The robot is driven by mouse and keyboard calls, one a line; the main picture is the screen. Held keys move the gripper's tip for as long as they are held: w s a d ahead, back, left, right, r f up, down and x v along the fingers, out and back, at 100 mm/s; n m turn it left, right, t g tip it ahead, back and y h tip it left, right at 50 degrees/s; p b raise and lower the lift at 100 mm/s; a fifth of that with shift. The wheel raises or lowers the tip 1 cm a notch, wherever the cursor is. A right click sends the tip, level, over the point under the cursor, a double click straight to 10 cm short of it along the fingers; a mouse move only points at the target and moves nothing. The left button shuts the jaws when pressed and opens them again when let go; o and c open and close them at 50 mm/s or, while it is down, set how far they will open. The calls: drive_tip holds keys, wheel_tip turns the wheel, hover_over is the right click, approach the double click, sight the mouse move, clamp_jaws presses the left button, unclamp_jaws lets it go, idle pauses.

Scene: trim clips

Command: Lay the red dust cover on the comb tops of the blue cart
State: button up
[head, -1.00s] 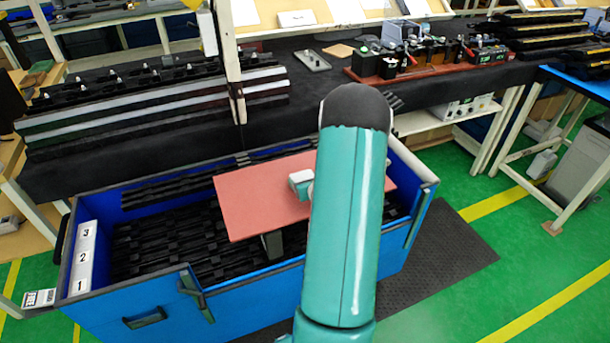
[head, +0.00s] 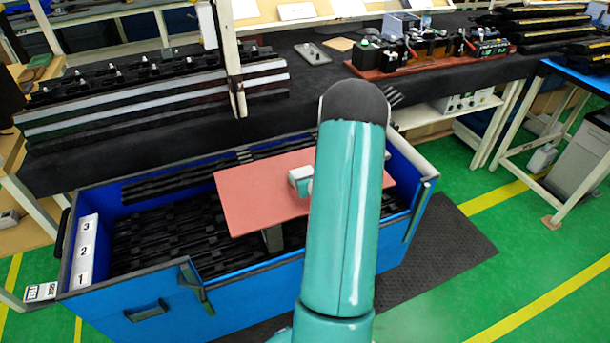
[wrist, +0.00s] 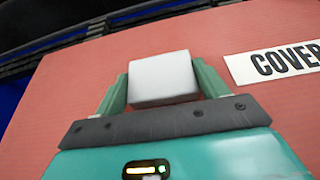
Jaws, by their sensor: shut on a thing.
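The red dust cover (head: 255,197) is a flat rectangular sheet over the right-hand part of the blue cart (head: 245,288). The black comb tops (head: 165,235) show to its left inside the cart. In the wrist view, my gripper (wrist: 163,82) is shut on the pale block-shaped handle (wrist: 162,77) of the cover, one green finger on each side. A "COVER" label (wrist: 275,63) lies on the red sheet to the right. My arm hides the cover's right middle in the head view. I cannot tell whether the cover touches the combs.
A dark bench (head: 305,85) runs behind the cart, with stacked trim rails (head: 160,100) at left and a red-brown tray of parts (head: 430,60) at right. A white upright post (head: 232,60) stands behind the cart. Green floor (head: 520,270) is open at right.

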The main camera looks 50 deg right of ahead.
drive_tip(key=o, duration=1.3)
drive_tip(key=shift+f, duration=0.1)
drive_tip(key=shift+c, duration=0.2)
drive_tip(key=shift+s, duration=0.1)
